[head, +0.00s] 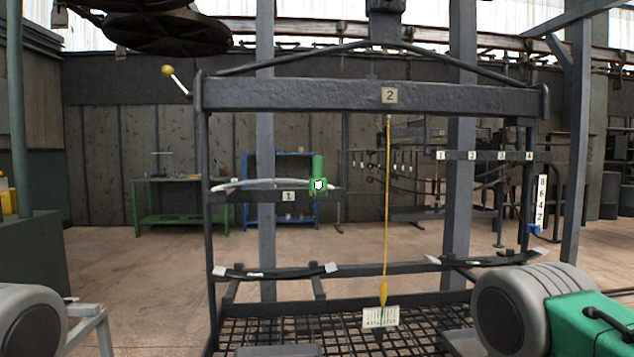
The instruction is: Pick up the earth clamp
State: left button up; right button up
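A small green piece with a white-and-black mark (318,185) sits at the right end of the rack's short middle bar labelled 1. It looks upright and may be the earth clamp, but it is too small to be sure. No gripper fingers show in the head view, so I cannot tell where either gripper is relative to it. Nothing is seen touching the green piece except the bar and the pale curved strip (255,183) beside it.
A dark rack with a top beam labelled 2 (350,96) stands ahead, with a mesh base (270,330). A yellow cord (387,220) hangs down its middle to a white scale plate (380,317). Green (180,215) and blue benches stand behind.

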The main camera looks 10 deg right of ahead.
aim_at(317, 181)
jog(key=i+j+z, duration=0.15)
jog(key=z, duration=0.2)
jog(key=i+j+z, duration=0.15)
jog(key=z, duration=0.25)
jog(key=i+j, duration=0.05)
